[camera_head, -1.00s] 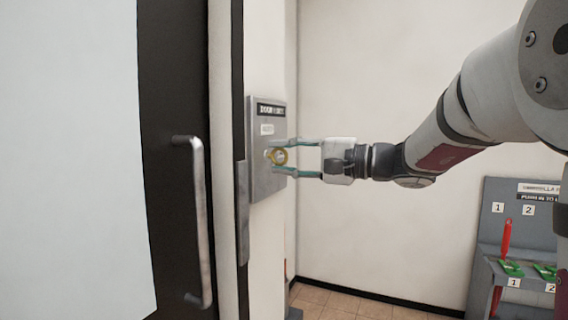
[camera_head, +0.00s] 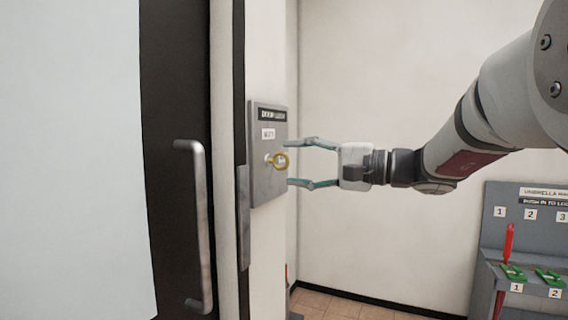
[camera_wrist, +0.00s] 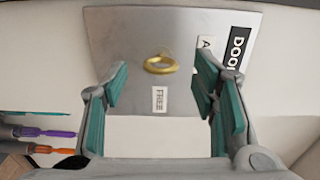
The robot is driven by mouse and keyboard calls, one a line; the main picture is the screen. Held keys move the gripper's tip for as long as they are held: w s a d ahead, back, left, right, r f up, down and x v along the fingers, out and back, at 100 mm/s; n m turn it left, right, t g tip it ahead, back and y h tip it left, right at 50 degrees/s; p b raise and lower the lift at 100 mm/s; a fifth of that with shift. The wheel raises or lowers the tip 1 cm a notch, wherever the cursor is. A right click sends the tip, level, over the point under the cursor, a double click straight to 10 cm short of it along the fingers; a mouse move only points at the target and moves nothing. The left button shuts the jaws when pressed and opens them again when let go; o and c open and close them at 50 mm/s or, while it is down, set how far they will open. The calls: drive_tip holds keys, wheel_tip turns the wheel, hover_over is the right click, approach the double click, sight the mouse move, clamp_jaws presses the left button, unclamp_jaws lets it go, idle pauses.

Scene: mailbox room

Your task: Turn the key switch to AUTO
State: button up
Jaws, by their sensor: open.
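The key switch is a grey wall plate (camera_head: 262,188) with a brass key (camera_head: 281,160) standing out of it. In the wrist view the plate (camera_wrist: 130,40) shows sideways. The key's oval ring (camera_wrist: 160,65) lies near its middle, long side across the picture. A white FREE label (camera_wrist: 159,99) is below the ring, and a partly hidden label beginning with A (camera_wrist: 204,48) is to the right. My gripper (camera_head: 288,167) is open and empty, just right of the key in the head view. Its fingers are apart from the key; the wrist view shows the ring between and beyond them.
A dark door with a long metal handle (camera_head: 203,230) is left of the plate. An umbrella rack (camera_head: 495,235) with red and green parts stands at the lower right. The wall behind my gripper is bare.

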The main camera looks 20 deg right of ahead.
drive_tip(key=v, duration=0.9)
drive_tip(key=s+a+f+n+g+h, duration=0.4)
drive_tip(key=s+a+f+g, duration=0.6)
drive_tip(key=s+a+f, duration=0.6)
drive_tip(key=s+d+f+n+g+h, duration=0.1)
drive_tip(key=s+d+f+n+h, duration=0.15)
drive_tip(key=s+f+h, duration=0.35)
drive_tip(key=s+d+f+n+g+h, duration=0.1)
drive_tip(key=s+d+f+n+h, duration=0.15)
drive_tip(key=s, duration=0.65)
wheel_tip(320, 180, up, 20)
drive_tip(key=t+p, duration=0.3)
drive_tip(key=p, duration=1.6)
drive_tip(key=shift+d+t, duration=0.3)
drive_tip(key=shift+d, duration=0.15)
drive_tip(key=shift+w+h, duration=0.15)
drive_tip(key=shift+h, duration=0.1)
